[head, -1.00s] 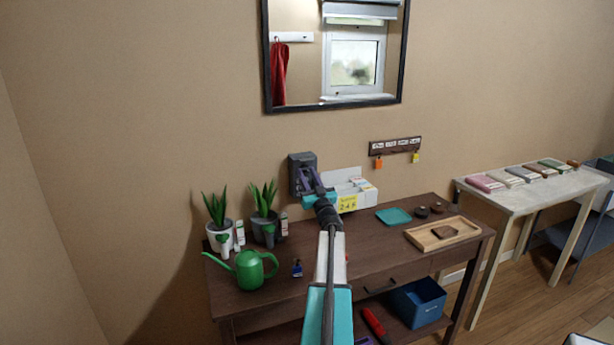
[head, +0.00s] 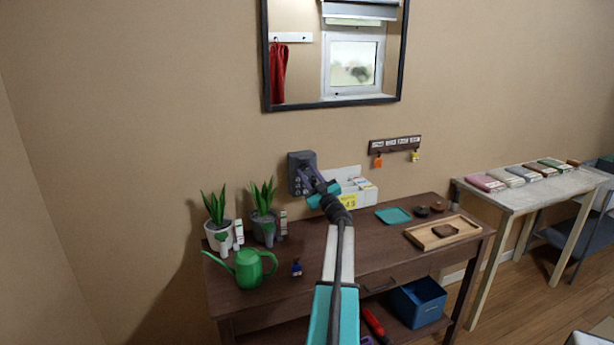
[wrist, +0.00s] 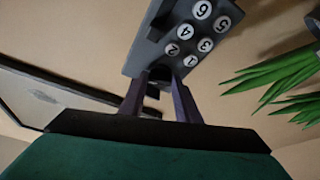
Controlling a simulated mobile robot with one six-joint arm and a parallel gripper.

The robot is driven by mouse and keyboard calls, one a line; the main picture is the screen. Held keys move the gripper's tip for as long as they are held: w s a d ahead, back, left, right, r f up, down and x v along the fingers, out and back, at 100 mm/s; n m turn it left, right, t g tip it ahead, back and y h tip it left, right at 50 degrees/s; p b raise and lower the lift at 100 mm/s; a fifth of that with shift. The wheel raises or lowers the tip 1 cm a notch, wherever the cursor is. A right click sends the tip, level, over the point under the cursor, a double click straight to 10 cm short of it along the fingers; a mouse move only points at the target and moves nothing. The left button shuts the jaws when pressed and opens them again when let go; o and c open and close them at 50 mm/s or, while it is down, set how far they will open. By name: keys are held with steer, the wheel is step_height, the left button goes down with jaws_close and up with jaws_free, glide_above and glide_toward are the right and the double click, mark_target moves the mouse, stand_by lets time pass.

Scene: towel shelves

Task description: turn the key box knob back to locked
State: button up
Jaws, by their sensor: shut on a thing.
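The key box (head: 299,172) is a dark grey box on the wall above the left part of the brown table. In the wrist view the key box (wrist: 185,42) shows round white number buttons on its face. Its dark knob (wrist: 159,75) is at the end of the box nearest my gripper, partly hidden by the fingers. My gripper (wrist: 158,92) is shut on the knob, one purple finger on each side. In the head view my gripper (head: 313,184) reaches up to the box's front, and my arm hides part of the table.
Two potted plants (head: 264,212) and a green watering can (head: 250,268) stand left of my arm. A white holder with a yellow label (head: 349,201) is close right of my gripper. A key rack (head: 394,144) hangs to the right. A framed mirror (head: 266,60) is above.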

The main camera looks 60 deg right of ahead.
steer(key=n+y, duration=0.1)
steer(key=n, duration=0.2)
steer(key=n+y, duration=0.1)
steer(key=n, duration=0.2)
steer(key=n+y, duration=0.2)
steer(key=n, duration=0.1)
steer(key=shift+s+d+r+n, duration=0.2)
steer(key=shift+d+r+n, duration=0.05)
steer(key=shift+d+n, duration=0.05)
steer(key=n, duration=0.2)
steer(key=n+g+y, duration=0.1)
steer(key=n, duration=0.1)
steer(key=n+g, duration=0.1)
steer(key=n, duration=0.1)
steer(key=shift+r+n+y+p, duration=0.25)
steer(key=shift+n+y+p, duration=0.05)
steer(key=shift+p, duration=0.05)
